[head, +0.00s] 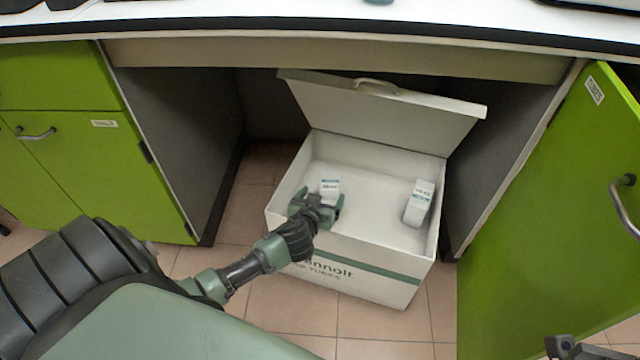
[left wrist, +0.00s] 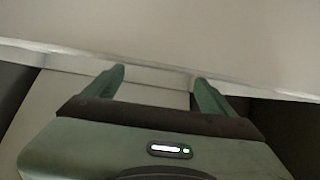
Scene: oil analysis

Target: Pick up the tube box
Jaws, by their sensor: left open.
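Two small white tube boxes with teal print are inside a large open white box (head: 345,235). One tube box (head: 329,188) is at the left, just beyond my left gripper. The other tube box (head: 419,203) leans near the right wall. My left gripper (head: 319,198) is open, over the front left of the large box, and partly covers the nearer tube box. Whether that tube box is between the fingers is unclear. In the left wrist view the open fingers (left wrist: 160,80) point at pale surfaces, and no tube box can be made out.
The large box stands on the tiled floor (head: 375,350) under the white counter (head: 330,22), its lid (head: 385,110) raised at the back. Green cabinets (head: 75,160) stand left. An open green door (head: 560,200) is close on the right.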

